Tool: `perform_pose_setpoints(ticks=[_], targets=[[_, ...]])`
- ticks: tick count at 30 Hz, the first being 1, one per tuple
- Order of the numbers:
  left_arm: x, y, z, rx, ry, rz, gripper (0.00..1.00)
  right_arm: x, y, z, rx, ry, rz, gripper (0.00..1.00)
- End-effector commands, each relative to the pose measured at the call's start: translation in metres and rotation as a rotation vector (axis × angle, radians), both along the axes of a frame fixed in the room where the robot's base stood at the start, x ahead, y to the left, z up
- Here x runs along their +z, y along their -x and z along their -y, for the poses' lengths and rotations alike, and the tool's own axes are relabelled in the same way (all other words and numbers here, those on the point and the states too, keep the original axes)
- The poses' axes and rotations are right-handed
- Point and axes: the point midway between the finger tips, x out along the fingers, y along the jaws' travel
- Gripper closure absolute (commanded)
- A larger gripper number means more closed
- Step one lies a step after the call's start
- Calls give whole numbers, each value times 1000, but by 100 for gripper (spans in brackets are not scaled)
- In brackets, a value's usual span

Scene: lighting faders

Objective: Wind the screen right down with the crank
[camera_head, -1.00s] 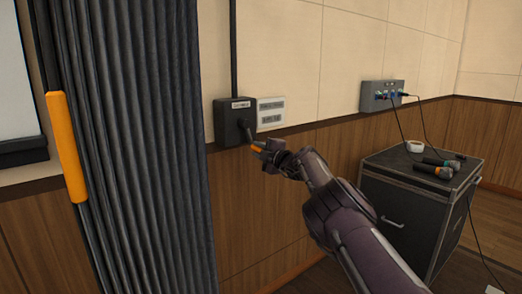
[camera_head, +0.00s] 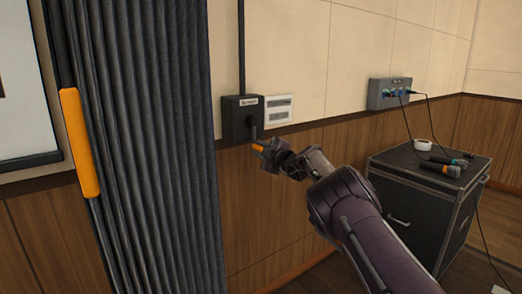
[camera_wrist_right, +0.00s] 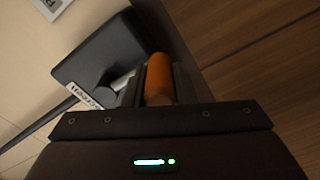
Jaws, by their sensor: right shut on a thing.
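A dark box (camera_head: 236,119) on the wall carries the crank; its label seems to read "Screen" in the wrist view (camera_wrist_right: 84,96). The short crank arm (camera_head: 253,129) points downward from the box. My right gripper (camera_head: 264,152) is shut on the orange crank handle (camera_wrist_right: 159,80), which sits between its fingers. A white panel with a thin dark border (camera_head: 22,125) shows at the far left, cut off by the picture edge; I cannot tell whether it is the screen. My left gripper is out of view.
A black case (camera_head: 400,210) with microphones (camera_head: 440,169) stands right of my arm. A grey socket panel (camera_head: 389,93) with cables is above it.

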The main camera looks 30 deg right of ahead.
Motion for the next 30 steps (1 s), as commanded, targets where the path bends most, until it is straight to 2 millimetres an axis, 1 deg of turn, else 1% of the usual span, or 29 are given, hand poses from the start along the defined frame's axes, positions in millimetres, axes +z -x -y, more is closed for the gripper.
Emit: perform_pose_setpoints(ticks=[1, 2, 6, 7, 16, 20, 26, 30], targets=[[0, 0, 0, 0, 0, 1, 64, -1, 0, 1, -1, 0, -2, 100], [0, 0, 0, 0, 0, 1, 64, 0, 0, 1, -1, 0, -2, 74], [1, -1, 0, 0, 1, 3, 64, 0, 0, 1, -1, 1, -2, 56], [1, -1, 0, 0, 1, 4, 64, 0, 0, 1, -2, 1, -1, 55], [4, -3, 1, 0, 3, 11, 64, 0, 1, 1, -1, 1, 0, 55], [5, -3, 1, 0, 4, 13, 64, 1, 6, 2, -2, 1, -2, 55], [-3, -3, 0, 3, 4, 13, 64, 2, 25, 3, -3, -1, -1, 55], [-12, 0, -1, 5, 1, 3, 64, 0, 44, 4, -2, 0, -2, 55]])
